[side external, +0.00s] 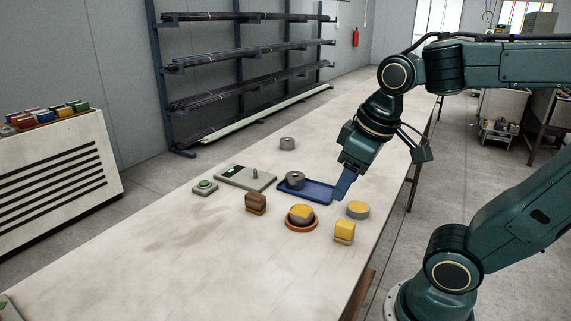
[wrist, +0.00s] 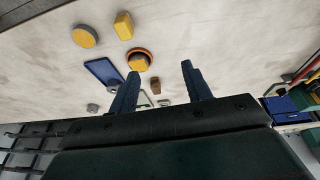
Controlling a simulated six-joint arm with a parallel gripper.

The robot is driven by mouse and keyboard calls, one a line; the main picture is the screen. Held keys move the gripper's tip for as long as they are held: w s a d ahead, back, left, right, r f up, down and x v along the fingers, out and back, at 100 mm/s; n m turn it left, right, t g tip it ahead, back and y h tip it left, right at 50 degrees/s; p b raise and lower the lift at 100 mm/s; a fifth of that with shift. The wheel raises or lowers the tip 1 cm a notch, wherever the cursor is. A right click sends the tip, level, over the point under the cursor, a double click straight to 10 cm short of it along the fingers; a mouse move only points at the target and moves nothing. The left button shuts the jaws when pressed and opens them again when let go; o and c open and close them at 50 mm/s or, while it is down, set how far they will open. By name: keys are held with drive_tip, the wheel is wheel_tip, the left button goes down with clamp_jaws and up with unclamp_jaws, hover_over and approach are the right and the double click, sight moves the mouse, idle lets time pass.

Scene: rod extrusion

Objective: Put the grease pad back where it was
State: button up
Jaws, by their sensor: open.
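A yellow-topped block (side external: 302,213) sits in a round orange-red dish (side external: 289,223); in the wrist view the block (wrist: 138,63) shows inside the dish's rim. A separate yellow block (side external: 344,228) with a darker base stands on the table to the right. A round grey piece with a yellow top (side external: 357,208) lies behind that block. A brown block (side external: 256,202) stands to the left of the dish. Which of these is the grease pad is not clear. My gripper (side external: 344,190) is open and empty, above the table by the blue tray's right end; its fingers (wrist: 161,69) are spread in the wrist view.
The blue tray (side external: 319,192) holds a grey metal ring (side external: 295,179). Another grey ring (side external: 287,143) stands behind it. A flat grey device with a peg (side external: 240,179) and a green-button box (side external: 205,187) are to the left. The table's near left area is clear.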

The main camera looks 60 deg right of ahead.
drive_tip(key=shift+s+a+r+t+y, duration=0.15)
drive_tip(key=shift+s+a+t+y, duration=0.15)
drive_tip(key=shift+s+a+t, duration=0.8)
